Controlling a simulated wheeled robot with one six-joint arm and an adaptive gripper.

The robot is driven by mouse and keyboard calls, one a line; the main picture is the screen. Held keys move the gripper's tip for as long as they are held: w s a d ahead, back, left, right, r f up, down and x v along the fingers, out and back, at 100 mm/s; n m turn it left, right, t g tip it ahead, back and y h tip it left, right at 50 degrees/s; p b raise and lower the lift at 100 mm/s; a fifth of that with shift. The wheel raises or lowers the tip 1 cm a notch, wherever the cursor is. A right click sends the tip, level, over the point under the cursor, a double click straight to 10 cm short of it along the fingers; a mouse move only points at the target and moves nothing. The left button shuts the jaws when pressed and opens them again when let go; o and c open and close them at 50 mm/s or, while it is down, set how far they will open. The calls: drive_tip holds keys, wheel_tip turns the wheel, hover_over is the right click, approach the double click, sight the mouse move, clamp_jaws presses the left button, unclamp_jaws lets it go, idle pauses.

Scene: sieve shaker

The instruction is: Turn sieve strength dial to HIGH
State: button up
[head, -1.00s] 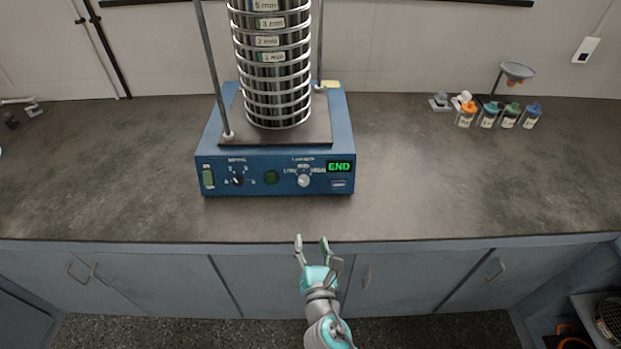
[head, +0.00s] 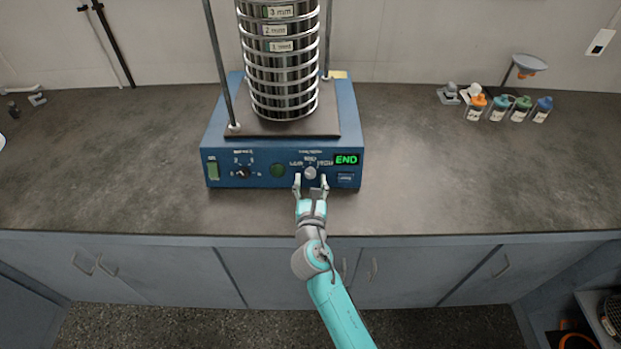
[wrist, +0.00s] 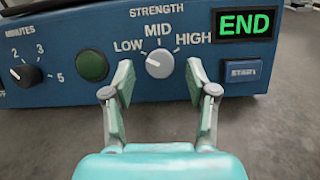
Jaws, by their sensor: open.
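The strength dial (head: 310,172) is a small light grey knob on the blue front panel of the sieve shaker (head: 225,170). In the wrist view the dial (wrist: 159,64) sits under the word MID, with LOW to its left and HIGH to its right. My gripper (head: 311,182) is open in front of the panel. In the wrist view its two fingers (wrist: 160,88) stand left and right of the dial, with gaps on both sides and nothing held.
A green round button (wrist: 92,65) and the black minutes dial (wrist: 27,75) are left of the strength dial. The END display (wrist: 246,24) and START button (wrist: 248,72) are to the right. Several capped bottles (head: 500,108) stand far right. The counter beside the shaker is clear.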

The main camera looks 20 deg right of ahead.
drive_tip(key=shift+x, duration=0.8)
clamp_jaws()
